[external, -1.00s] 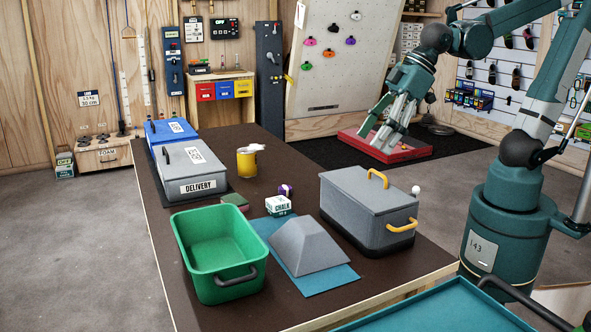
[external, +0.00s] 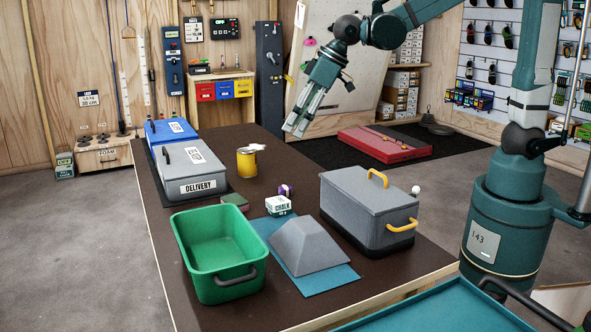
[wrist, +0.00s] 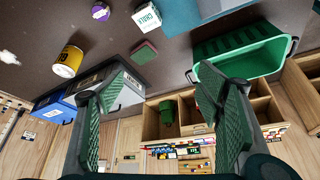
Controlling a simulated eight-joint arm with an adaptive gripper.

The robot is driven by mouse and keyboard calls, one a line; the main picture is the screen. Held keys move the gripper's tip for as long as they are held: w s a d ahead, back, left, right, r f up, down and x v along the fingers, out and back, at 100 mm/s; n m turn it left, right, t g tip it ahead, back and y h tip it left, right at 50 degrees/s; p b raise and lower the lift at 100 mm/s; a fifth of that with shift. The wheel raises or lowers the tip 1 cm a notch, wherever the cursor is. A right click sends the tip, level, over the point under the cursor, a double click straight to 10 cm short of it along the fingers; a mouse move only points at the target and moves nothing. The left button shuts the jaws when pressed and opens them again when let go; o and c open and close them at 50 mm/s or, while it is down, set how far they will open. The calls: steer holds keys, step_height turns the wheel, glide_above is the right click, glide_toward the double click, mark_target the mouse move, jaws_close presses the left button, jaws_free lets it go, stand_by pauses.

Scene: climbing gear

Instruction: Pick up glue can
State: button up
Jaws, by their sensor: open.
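My gripper (external: 298,130) is open and empty, in the air above the far right side of the table. In the external view it is to the right of the can and higher, apart from it. In the wrist view the two fingers (wrist: 165,95) stand wide apart with nothing between them.
The grey delivery box (external: 190,172) and a blue box (external: 170,130) stand left of the can. A chalk block (external: 278,206), a purple item (external: 286,190), a green bin (external: 215,250), a grey wedge (external: 310,246) and a lidded grey box (external: 365,205) occupy the nearer table.

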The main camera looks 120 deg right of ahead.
steer(key=w+d+f+m+p, duration=0.1)
steer(key=w+d+f+p, duration=0.15)
steer(key=d, duration=0.85)
steer(key=m+g+p, duration=0.2)
steer(key=m+p, duration=0.1)
steer(key=m, duration=0.1)
glide_toward(249, 151)
steer(key=shift+h, duration=0.4)
steer(key=x, duration=0.5)
steer(key=shift+w+a+f, duration=0.1)
steer(key=shift+x, duration=1.3)
steer(key=shift+b+x, duration=0.35)
steer(key=shift+x, duration=2.2)
